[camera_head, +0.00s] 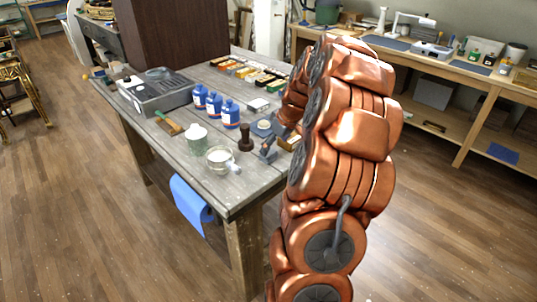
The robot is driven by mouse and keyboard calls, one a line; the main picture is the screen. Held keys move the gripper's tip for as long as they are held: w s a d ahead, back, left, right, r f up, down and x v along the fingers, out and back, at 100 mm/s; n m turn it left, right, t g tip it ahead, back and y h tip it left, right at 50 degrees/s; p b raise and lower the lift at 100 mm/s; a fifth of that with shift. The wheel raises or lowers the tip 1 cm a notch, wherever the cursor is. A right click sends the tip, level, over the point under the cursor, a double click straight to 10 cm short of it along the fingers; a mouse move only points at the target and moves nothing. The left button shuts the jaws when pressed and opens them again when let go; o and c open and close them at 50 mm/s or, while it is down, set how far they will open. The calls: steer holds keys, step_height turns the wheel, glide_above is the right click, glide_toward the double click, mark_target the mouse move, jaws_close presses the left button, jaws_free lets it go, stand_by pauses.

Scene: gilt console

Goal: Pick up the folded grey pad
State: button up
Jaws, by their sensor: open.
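A flat grey-blue pad (258,134) lies on the wooden worktable, near its right side, with a small pale round thing on or just behind it. I cannot tell for sure that this is the folded pad. A small pale grey square item (258,104) lies farther back. My copper arm reaches over the table's right edge and hides part of the top. My gripper (268,150) is small in view at the arm's end, low over the table, just in front of the grey-blue pad and right of a dark stamp-like knob. It is open; what lies between its fingers is not clear.
A blue cloth (190,204) hangs off the front.

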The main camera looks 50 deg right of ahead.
mark_target(270, 152)
steer(key=shift+p+x, duration=1.2)
steer(key=shift+x, duration=1.25)
steer(key=shift+d, duration=0.1)
steer(key=shift+c, duration=0.2)
steer(key=c, duration=0.9)
steer(key=shift+r+b, duration=1)
steer(key=shift+r, duration=0.55)
steer(key=shift+s+a+r, duration=0.1)
steer(key=shift+a+r, duration=0.1)
steer(key=s+a+b, duration=0.1)
steer(key=s+a, duration=0.2)
steer(key=s+a+r+b, duration=0.1)
steer(key=s+a+b, duration=0.1)
steer(key=s+a, duration=0.2)
steer(key=s+a+b, duration=0.1)
steer(key=s+a, duration=0.2)
steer(key=a, duration=0.1)
steer(key=shift+s+a+r+b, duration=0.2)
steer(key=shift+a+r+b, duration=0.05)
steer(key=shift+b, duration=0.15)
